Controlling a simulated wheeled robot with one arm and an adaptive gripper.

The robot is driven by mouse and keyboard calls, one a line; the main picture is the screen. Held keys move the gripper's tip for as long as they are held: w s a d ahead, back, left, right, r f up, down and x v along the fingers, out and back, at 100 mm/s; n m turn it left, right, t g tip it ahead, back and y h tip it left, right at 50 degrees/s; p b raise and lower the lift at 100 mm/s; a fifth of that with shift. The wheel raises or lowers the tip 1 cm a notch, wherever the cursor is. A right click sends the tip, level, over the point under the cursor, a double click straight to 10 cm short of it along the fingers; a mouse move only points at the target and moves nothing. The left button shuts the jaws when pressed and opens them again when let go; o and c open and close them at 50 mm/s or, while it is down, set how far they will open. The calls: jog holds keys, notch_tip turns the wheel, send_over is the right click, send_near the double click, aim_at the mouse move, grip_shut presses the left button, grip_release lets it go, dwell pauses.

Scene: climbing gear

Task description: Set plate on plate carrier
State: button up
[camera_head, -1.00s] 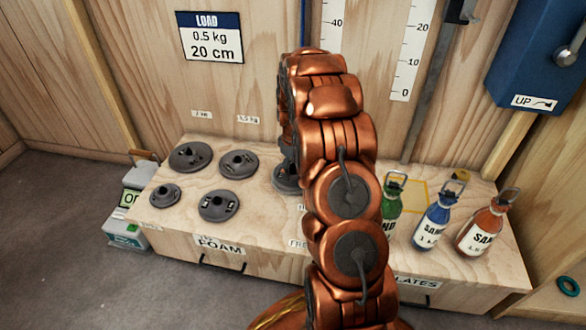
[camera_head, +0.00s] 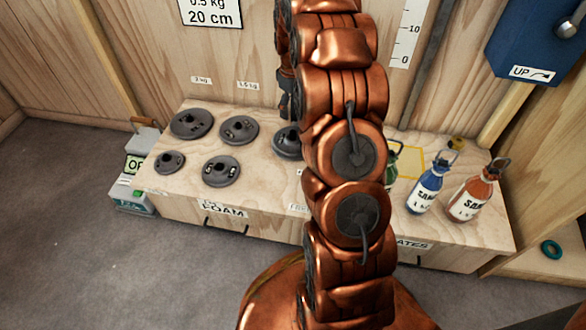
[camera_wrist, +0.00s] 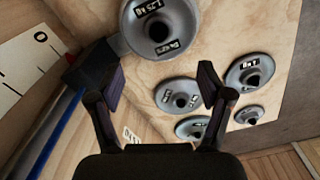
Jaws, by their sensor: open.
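Several round grey weight plates lie on the wooden bench. In the head view they include a back-left plate (camera_head: 192,124), a back-middle plate (camera_head: 239,130), a small front-left plate (camera_head: 170,162), a front plate (camera_head: 221,171) and one beside my arm (camera_head: 287,142), partly hidden. In the wrist view, a large plate marked 1.25 kg (camera_wrist: 178,38) is at the top and a smaller plate (camera_wrist: 178,97) is beyond my open fingers. My gripper (camera_wrist: 161,84) is open and empty. A dark block (camera_wrist: 92,66) sits by the left finger; I cannot tell if it is the plate carrier.
Green (camera_head: 391,165), blue (camera_head: 428,188) and orange (camera_head: 470,192) sand bottles stand at the bench's right, the green one partly behind my arm. A scale-like device (camera_head: 135,180) is at the left. A blue box (camera_head: 530,40) hangs on the wall. Floor in front is clear.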

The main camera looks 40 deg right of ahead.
jog(key=s+a+r+m+g, duration=0.1)
jog(key=s+a+r, duration=0.3)
jog(key=s+a, duration=0.4)
jog(key=s+a+r+m+g, duration=0.1)
jog(key=s+a+r, duration=0.3)
jog(key=s+a, duration=0.75)
jog(key=s, duration=0.3)
jog(key=s+a+r+m+g, duration=0.1)
jog(key=s+a, duration=0.3)
jog(key=s, duration=0.3)
jog(key=s+a, duration=0.3)
jog(key=s, duration=0.4)
jog(key=shift+a+r+m, duration=0.2)
jog(key=shift+a+m, duration=0.1)
jog(key=shift+s, duration=0.1)
